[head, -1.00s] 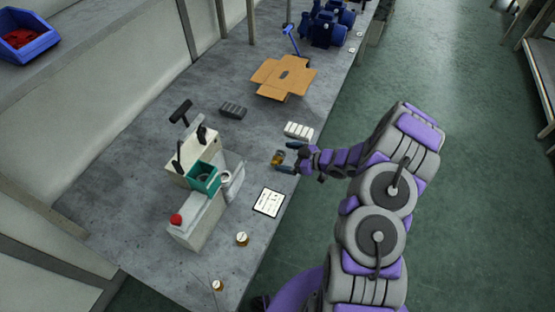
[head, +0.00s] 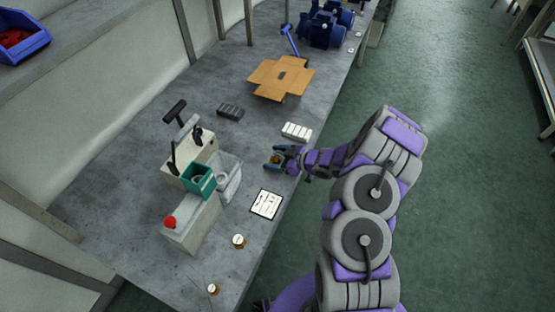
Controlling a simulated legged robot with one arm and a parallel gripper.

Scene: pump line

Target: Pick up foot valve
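A small brass-coloured part, which looks like the foot valve (head: 275,160), stands on the grey workbench near its right edge. My gripper (head: 274,158) reaches in from the right at bench height. Its two blue-grey fingers are spread, one on the far side of the brass part and one on the near side. The part sits between them and is partly hidden by the gripper. I cannot tell whether either finger touches it. Two similar brass parts stand nearer, one (head: 238,241) below the white card and one (head: 213,289) at the bench's near end.
A white block (head: 296,131) stands just beyond my gripper, and a white card (head: 266,204) lies just nearer. A bench fixture with a green holder (head: 198,180) and red button stands left. An unfolded cardboard box (head: 281,79), a dark block (head: 230,111) and blue pumps (head: 325,25) are farther back.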

